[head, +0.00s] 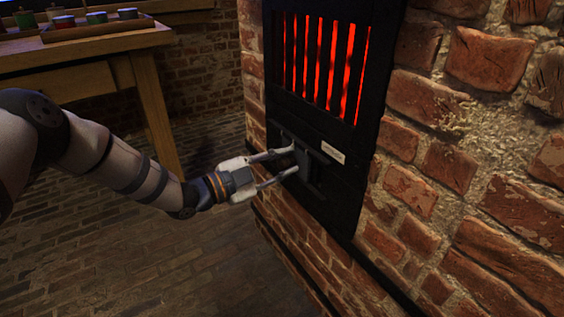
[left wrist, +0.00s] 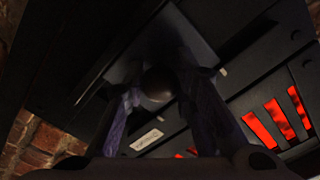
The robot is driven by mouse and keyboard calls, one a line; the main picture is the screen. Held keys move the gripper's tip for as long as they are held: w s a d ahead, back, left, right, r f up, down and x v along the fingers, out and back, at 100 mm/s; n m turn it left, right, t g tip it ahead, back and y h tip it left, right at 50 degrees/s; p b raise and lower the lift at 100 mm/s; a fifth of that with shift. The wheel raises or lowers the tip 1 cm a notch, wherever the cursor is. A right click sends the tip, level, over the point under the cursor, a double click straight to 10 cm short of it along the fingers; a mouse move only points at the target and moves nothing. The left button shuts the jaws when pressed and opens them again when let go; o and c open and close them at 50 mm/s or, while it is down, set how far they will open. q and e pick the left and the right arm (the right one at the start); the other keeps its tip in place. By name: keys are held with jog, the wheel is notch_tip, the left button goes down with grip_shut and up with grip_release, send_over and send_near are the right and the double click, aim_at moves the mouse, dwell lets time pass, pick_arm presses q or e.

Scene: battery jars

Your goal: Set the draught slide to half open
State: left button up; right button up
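The black iron front (head: 345,192) of a brick stove carries a dark draught slide plate (head: 318,170) below its glowing grille. In the left wrist view a round dark knob (left wrist: 158,84) stands out from a flat plate (left wrist: 190,38). My left gripper (head: 295,160) reaches this plate from the left, its two fingers apart, one above the other in the head view. In the left wrist view the fingers (left wrist: 160,98) stand either side of the knob; firm contact is not clear. The knob is hidden in the head view, and the slide's exact setting cannot be read. My right gripper is out of view.
The grille (head: 322,65) shows several red glowing slots. A small white label (head: 333,152) sits right of the slide plate. Rough brick (head: 470,180) surrounds the iron front. A wooden table (head: 90,60) with jars stands at the back left; the brick floor (head: 120,255) is clear.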

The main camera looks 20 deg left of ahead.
pick_arm(q)
jog(key=o, duration=0.5)
jog(key=shift+c, duration=0.2)
jog(key=shift+s+a, duration=0.1)
jog(key=v, duration=1.1)
jog(key=shift+s+a, duration=0.25)
jog(key=shift+s, duration=0.1)
